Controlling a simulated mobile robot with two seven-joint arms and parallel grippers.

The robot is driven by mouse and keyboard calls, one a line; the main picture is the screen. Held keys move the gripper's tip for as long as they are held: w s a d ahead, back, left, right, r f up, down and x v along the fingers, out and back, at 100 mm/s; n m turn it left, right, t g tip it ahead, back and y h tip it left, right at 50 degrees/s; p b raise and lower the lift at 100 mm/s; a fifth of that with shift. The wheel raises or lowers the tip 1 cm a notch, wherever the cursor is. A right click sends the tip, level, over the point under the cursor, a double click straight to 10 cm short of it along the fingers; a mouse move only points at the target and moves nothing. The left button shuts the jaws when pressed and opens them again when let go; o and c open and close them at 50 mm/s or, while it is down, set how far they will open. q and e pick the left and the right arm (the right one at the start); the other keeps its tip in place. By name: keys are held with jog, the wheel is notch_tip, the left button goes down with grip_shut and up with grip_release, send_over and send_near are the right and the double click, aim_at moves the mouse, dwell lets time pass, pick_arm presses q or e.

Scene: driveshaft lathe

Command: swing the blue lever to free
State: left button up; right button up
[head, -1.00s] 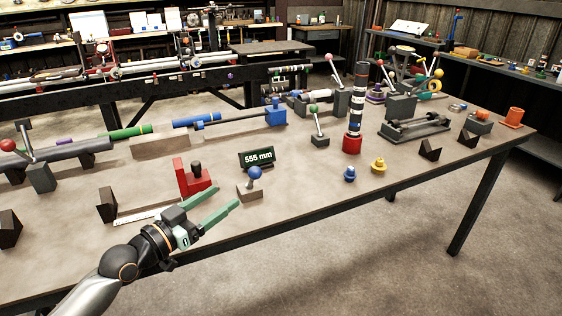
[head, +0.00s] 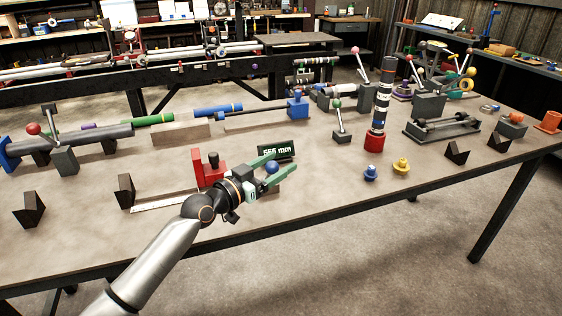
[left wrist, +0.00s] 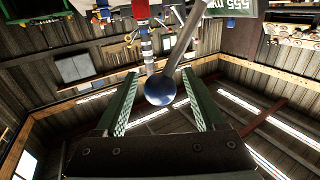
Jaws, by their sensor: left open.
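The blue lever's ball knob (head: 272,166) shows between the green fingers of my left gripper (head: 284,164) in the head view. The fingers are open, one on each side of the knob. In the left wrist view the blue ball (left wrist: 160,90) sits at the end of a grey rod, between the two open fingertips (left wrist: 165,78); a gap shows on both sides. The lever's base is hidden behind the gripper in the head view. My right gripper is in neither view.
A dark display reading 555 mm (head: 277,151) stands just behind the knob. A red block (head: 205,172) is left of the gripper. A blue knob piece (head: 370,173) and a yellow one (head: 401,165) stand to the right. The table front is mostly clear.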

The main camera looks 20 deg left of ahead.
pick_arm(q)
jog(key=shift+x, duration=0.9)
grip_shut()
dwell(0.9)
